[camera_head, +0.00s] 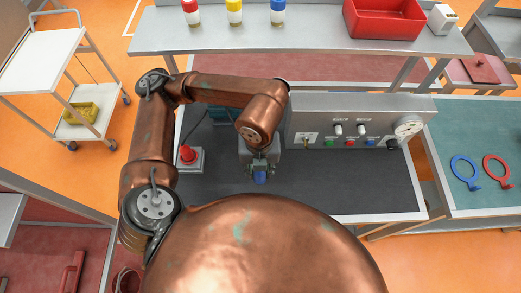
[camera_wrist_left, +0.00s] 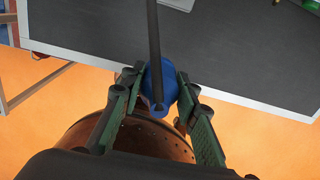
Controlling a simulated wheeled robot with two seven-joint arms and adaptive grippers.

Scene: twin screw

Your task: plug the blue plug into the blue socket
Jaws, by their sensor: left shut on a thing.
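The blue plug (camera_head: 260,178) is held in my left gripper (camera_head: 260,168), above the dark mat of the workbench. In the left wrist view the plug (camera_wrist_left: 160,86) sits between the two green-sided fingers (camera_wrist_left: 158,82), with a dark cable or rod running from it to the top edge. The small blue socket (camera_head: 370,142) is on the lower row of the grey panel, to the right of the gripper. The plug is apart from the panel. My right gripper does not show.
The grey panel (camera_head: 300,115) also carries a green socket (camera_head: 329,143), a red socket (camera_head: 350,143), white knobs and a dial (camera_head: 408,126). A red button box (camera_head: 188,156) stands at the mat's left. A shelf (camera_head: 310,38) overhangs the back. The front mat is clear.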

